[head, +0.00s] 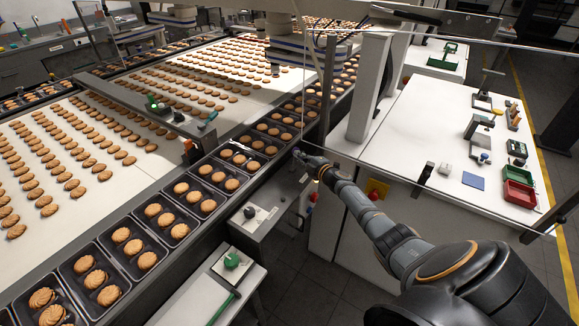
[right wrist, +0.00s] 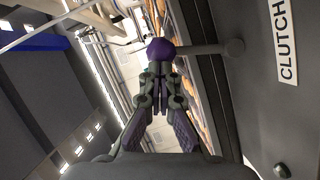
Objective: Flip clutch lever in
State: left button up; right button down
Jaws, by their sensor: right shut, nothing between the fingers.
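The clutch lever shows in the right wrist view as a grey rod (right wrist: 210,48) with a round purple knob (right wrist: 160,51). The rod runs sideways from a grey panel (right wrist: 260,95) that bears a white CLUTCH label (right wrist: 284,38). My right gripper (right wrist: 161,76) is shut and empty, its fingertips right at the knob; whether they touch it I cannot tell. In the head view my right gripper (head: 300,155) is at the near side of the tray conveyor, and the lever cannot be made out there. My left gripper is not in view.
Black trays of biscuits (head: 147,240) line the conveyor beside my right gripper. A clear guard panel with a metal post (head: 327,95) stands close by. A red button (head: 314,196) and a green-knobbed box (head: 232,262) are nearer. A white bench (head: 425,135) stands right.

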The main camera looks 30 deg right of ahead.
jog(key=shift+w+d+f+b, duration=0.15)
jog(key=shift+w+d+b, duration=0.15)
jog(key=shift+d, duration=0.3)
jog(key=shift+w+d+f+b, duration=0.1)
jog(key=shift+w+d+b, duration=0.15)
jog(key=shift+d, duration=0.35)
